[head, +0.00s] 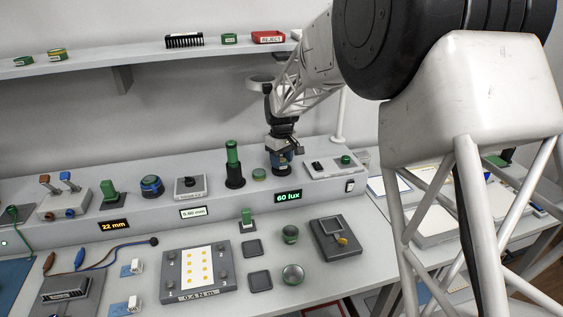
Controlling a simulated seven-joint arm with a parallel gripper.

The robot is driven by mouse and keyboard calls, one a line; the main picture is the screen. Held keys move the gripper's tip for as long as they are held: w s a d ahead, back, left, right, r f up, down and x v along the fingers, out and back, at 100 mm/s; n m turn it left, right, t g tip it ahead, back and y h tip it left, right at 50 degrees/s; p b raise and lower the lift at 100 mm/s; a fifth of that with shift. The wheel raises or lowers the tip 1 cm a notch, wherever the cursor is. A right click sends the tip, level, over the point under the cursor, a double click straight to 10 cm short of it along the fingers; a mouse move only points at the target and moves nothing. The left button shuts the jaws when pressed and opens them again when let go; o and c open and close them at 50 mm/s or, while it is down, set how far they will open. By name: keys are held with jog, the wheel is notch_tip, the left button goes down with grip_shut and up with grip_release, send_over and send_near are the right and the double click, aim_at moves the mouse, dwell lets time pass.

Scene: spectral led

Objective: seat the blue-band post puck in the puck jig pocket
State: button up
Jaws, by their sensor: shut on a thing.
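My gripper (281,146) is over the raised ledge at the back of the bench, pointing down. It is shut on a small dark puck with blue on it (281,161), which I take for the blue-band post puck. The jaws hide its upper part, and I cannot tell whether its base touches the ledge.
A green post on a black base (234,165) and a low green disc (259,174) stand left of my gripper. A switch panel (335,167) is close on its right.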

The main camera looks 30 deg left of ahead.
jog(key=shift+r, duration=0.5)
jog(key=shift+s+d+r, duration=0.1)
jog(key=shift+r, duration=0.8)
jog(key=s+d+r, duration=0.1)
jog(key=s+d, duration=0.9)
jog(key=s, duration=0.1)
jog(key=shift+s+d+r, duration=0.15)
jog(key=shift+s+d, duration=0.1)
jog(key=shift+s, duration=0.1)
jog(key=o, duration=0.4)
jog(key=shift+c, duration=0.2)
jog(key=c, duration=0.4)
jog(key=w+d+f, duration=0.1)
jog(key=d+f, duration=0.1)
jog(key=d, duration=0.2)
jog(key=w+d+f, duration=0.1)
jog(key=d+f, duration=0.1)
jog(key=d, duration=0.1)
jog(key=w+d+f, duration=0.1)
jog(key=d+f, duration=0.1)
jog(key=d, duration=0.2)
jog(key=shift+w+d, duration=0.35)
jog(key=shift+w, duration=0.05)
